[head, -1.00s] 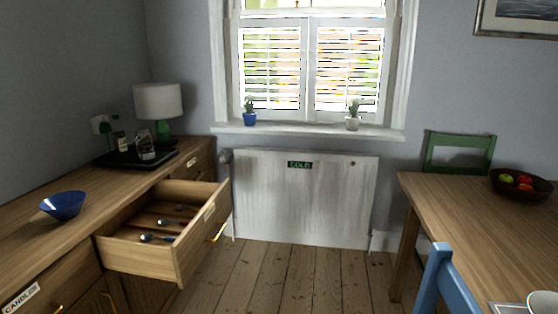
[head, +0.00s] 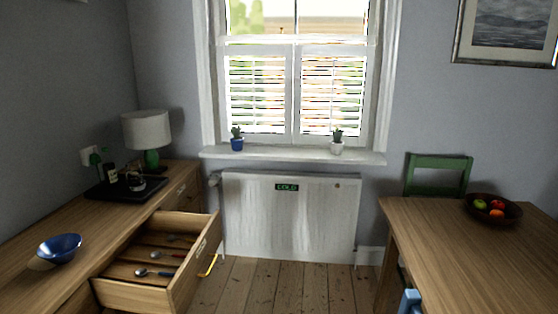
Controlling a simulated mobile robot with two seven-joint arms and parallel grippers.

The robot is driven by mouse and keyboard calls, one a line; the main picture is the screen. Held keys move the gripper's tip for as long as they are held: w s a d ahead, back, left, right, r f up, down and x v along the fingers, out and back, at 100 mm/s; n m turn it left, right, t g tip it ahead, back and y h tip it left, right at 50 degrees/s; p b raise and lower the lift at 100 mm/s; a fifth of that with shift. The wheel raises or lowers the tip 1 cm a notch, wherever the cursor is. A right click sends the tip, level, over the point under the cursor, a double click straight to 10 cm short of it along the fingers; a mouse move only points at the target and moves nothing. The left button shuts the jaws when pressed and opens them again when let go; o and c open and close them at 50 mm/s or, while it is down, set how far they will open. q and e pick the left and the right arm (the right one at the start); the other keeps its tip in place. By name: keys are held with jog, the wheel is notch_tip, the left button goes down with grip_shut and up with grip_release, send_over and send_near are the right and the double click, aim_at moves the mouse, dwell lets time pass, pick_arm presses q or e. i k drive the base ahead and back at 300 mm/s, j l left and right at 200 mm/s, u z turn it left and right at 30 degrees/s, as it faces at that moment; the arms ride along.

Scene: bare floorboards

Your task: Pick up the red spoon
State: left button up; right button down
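Several spoons lie in the open drawer (head: 132,295) at the left. The nearest spoon (head: 141,272) has a handle that looks dark blue. The spoon behind it (head: 156,254) has a handle that looks dull red, but it is small and dim, so I am not sure of the colour. At least one more utensil (head: 178,238) lies farther back in the drawer, its colour unclear. Neither of my grippers shows in the head view.
The wooden counter (head: 100,243) bears a blue bowl (head: 60,249), a black tray (head: 112,190) and a lamp (head: 147,131). Floorboards (head: 255,290) between are clear.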

aim_at(155, 255)
jog(key=i+j+u, duration=0.25)
jog(key=i, duration=0.25)
jog(key=i+j+u, duration=0.25)
jog(key=i, duration=0.25)
jog(key=i+j+u, duration=0.1)
jog(key=i+u, duration=0.15)
jog(key=i, duration=0.25)
